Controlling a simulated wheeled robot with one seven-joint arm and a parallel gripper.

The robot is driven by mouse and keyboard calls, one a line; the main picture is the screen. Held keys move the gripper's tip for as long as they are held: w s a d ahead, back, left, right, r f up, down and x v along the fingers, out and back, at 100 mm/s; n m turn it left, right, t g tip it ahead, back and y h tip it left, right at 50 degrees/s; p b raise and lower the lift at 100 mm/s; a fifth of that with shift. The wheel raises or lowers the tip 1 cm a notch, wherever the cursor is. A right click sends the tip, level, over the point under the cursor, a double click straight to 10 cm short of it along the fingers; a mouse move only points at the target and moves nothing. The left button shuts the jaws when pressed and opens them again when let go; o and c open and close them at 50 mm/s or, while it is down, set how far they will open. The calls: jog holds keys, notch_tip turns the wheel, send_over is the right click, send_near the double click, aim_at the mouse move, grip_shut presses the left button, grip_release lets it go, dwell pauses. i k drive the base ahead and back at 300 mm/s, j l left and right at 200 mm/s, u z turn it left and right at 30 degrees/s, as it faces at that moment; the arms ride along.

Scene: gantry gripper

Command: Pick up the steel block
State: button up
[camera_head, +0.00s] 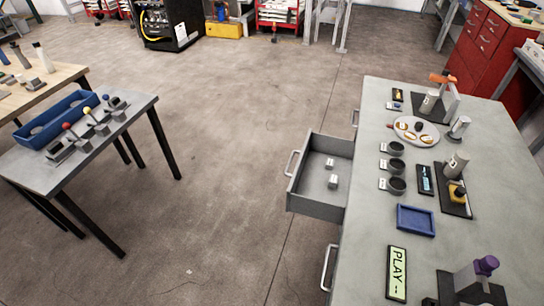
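My gripper is not in view. Two small pale grey blocks lie in the open drawer (318,208) of the grey bench: a farther block (329,163) and a nearer block (333,179). They stand apart on the drawer floor, and each seems to have a light top. I cannot tell from this view whether either one is the steel block. The drawer is pulled out to the left of the bench, and its inside is visible from above.
The grey bench top (365,215) holds a blue tray (416,220), a PLAY sign (397,273), dark round cups, a plate and several upright devices. At left, a grey table (40,180) carries levers with coloured knobs and a blue bin (50,125). The floor between is clear.

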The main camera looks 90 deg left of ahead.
aim_at(332, 180)
jog(key=j+u, duration=0.15)
jog(key=u, duration=1.65)
jog(key=i+j+u, duration=0.1)
jog(key=i+j, duration=0.2)
jog(key=i+j+u, duration=0.1)
jog(key=i+j, duration=0.15)
jog(key=i, duration=0.25)
jog(key=i+j+u, duration=0.1)
jog(key=i+j, duration=0.15)
jog(key=i, duration=0.2)
jog(key=i+l, duration=0.35)
jog(key=i, duration=0.15)
